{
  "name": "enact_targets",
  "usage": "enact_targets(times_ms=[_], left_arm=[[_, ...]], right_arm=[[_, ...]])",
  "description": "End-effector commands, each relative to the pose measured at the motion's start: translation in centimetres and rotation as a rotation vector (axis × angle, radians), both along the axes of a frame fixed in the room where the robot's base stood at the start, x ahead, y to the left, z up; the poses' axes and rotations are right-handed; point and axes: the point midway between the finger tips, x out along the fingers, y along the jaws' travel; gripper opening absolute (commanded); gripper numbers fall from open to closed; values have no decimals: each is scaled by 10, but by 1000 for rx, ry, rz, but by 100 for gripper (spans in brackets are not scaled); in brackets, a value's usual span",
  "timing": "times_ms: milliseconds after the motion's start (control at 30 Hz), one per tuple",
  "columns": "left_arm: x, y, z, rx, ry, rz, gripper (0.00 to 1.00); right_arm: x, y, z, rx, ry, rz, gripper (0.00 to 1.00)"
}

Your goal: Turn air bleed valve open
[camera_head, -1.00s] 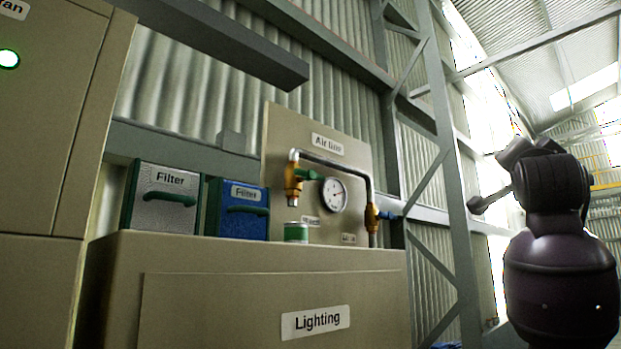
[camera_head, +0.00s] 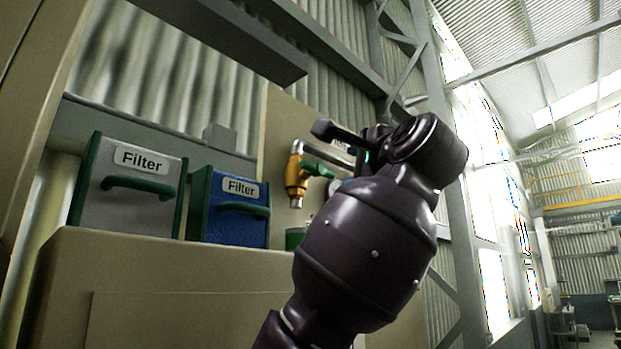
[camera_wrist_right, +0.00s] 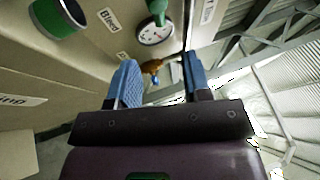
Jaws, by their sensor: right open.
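The air bleed valve (camera_head: 296,180) is a brass body with a downward outlet and a green handle (camera_head: 318,170) that points right. In the right wrist view, a green part that looks like this handle (camera_wrist_right: 157,10) shows at the top edge, beyond the fingers; the brass body is out of that frame. My right gripper (camera_wrist_right: 160,66) is open and empty, with blue-padded fingers apart. In the head view my right gripper (camera_head: 335,135) and forearm stand in front of the air line panel, near the valve's right side, hiding most of the gauge. My left gripper is not in view.
A green can (camera_head: 294,239) stands below the valve; it also shows in the wrist view (camera_wrist_right: 58,15). A grey filter (camera_head: 128,190) and a blue filter (camera_head: 229,208) stand left on the cabinet. The gauge (camera_wrist_right: 155,30) and a brass pipe fitting (camera_wrist_right: 152,66) lie beyond my fingers.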

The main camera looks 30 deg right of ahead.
Motion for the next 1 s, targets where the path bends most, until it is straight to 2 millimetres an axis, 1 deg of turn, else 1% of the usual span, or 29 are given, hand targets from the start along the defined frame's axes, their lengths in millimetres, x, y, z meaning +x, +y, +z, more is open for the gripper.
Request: enact_targets(times_ms=[33, 100, 200, 267, 367, 700, 900, 1000], left_arm=[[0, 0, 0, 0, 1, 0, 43], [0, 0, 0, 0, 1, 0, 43], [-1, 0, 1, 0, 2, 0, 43], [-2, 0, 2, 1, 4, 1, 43], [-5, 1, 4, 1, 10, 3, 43], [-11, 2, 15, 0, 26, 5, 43], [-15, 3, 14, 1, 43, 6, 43], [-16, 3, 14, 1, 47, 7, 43]], right_arm=[[0, 10, 1, 6, 0, 26, 45], [0, 18, 2, 11, 2, 48, 45], [4, 22, 3, 15, 5, 60, 45], [9, 22, 4, 15, 7, 61, 45], [21, 21, 7, 15, 8, 60, 45], [77, 17, 21, 14, 9, 60, 45], [98, 15, 26, 14, 7, 59, 45], [103, 14, 27, 14, 6, 59, 45]])
